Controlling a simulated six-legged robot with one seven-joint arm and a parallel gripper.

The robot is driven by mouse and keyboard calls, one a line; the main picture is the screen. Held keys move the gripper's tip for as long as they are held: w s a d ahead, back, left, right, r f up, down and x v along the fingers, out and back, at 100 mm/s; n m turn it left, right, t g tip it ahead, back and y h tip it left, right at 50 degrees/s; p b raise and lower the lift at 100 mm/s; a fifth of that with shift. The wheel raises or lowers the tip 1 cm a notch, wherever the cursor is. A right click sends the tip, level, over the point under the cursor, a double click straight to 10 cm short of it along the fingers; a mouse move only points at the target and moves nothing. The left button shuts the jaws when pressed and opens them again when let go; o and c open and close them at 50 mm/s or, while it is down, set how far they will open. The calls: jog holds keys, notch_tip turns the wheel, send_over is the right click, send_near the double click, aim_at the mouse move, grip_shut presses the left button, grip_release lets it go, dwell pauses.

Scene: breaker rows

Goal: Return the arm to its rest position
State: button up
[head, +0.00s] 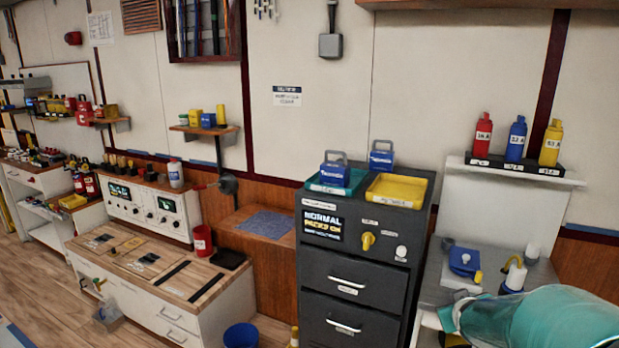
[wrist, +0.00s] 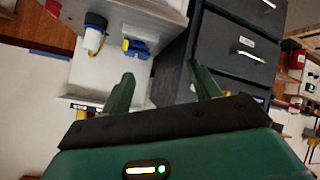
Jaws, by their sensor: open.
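My gripper (wrist: 163,93) shows in the wrist view with its two green fingers spread wide apart and nothing between them. Part of my teal arm (head: 540,318) fills the lower right corner of the head view, in front of the white side counter; the gripper's fingers cannot be made out there. In the wrist view the fingers point toward the gap between the white counter (wrist: 100,72) and the dark drawer cabinet (wrist: 225,50).
The dark cabinet (head: 352,285) carries a green tray (head: 318,187) and a yellow tray (head: 397,190), with two blue packs. A blue item (head: 464,262) and a white bottle (head: 514,276) stand on the counter near my arm. Red, blue and yellow bottles stand on the shelf (head: 571,181) above.

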jog(key=s+a+r+g+y, duration=0.1)
jog(key=s+a+r+y, duration=0.2)
jog(key=a, duration=0.4)
jog(key=s+a+r+g, duration=0.1)
jog(key=s+a+r, duration=0.2)
jog(key=s+a, duration=0.3)
jog(key=s+a+r+g+y, duration=0.1)
jog(key=s+a+g, duration=0.1)
jog(key=s+a, duration=0.8)
jog(key=s, duration=0.2)
jog(key=shift+s+m+y, duration=0.35)
jog(key=shift+m+y, duration=0.05)
